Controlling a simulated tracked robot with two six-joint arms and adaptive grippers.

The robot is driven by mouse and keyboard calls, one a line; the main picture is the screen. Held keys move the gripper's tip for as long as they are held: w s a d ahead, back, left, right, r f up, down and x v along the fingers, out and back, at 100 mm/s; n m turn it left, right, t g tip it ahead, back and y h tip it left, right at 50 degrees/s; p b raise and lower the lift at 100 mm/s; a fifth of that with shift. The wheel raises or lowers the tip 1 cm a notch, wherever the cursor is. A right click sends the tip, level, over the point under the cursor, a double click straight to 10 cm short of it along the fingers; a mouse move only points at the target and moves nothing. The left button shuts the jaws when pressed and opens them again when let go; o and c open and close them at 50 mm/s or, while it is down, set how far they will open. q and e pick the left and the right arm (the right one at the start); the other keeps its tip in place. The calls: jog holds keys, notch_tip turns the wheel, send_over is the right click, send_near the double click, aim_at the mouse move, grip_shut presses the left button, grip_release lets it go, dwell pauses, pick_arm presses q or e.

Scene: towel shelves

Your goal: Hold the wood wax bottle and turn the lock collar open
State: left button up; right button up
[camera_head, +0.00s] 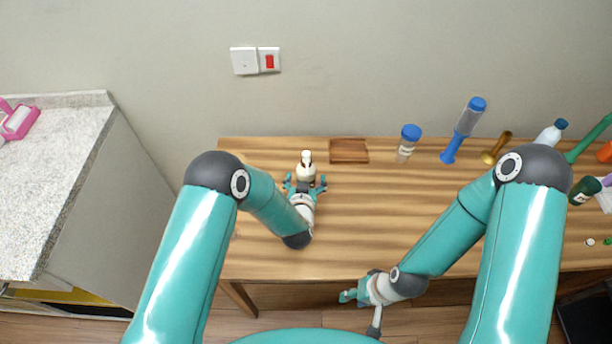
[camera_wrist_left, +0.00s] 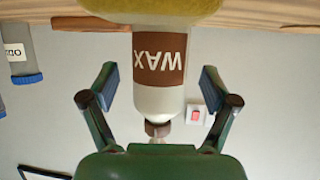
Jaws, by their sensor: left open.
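The wood wax bottle (camera_head: 306,172) stands upright near the back of the wooden table, white with a pale top. In the left wrist view it appears upside down, with a brown "WAX" label (camera_wrist_left: 158,55) and a brown collar (camera_wrist_left: 157,129) at its neck. My left gripper (camera_head: 305,183) is open at the bottle. In the left wrist view its two fingers (camera_wrist_left: 157,88) are on either side of the bottle, with visible gaps. My right gripper (camera_head: 347,296) is low by the table's front edge, away from the bottle; its opening is unclear.
A wooden tray (camera_head: 349,151) lies right of the bottle. A blue-capped jar (camera_head: 405,147), a blue tool (camera_head: 464,130) and several other bottles stand further right. The front middle of the table (camera_head: 350,235) is clear. A stone-topped counter (camera_head: 60,170) is at the left.

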pick_arm(q)
jog(key=shift+x, duration=0.9)
jog(key=c, duration=1.4)
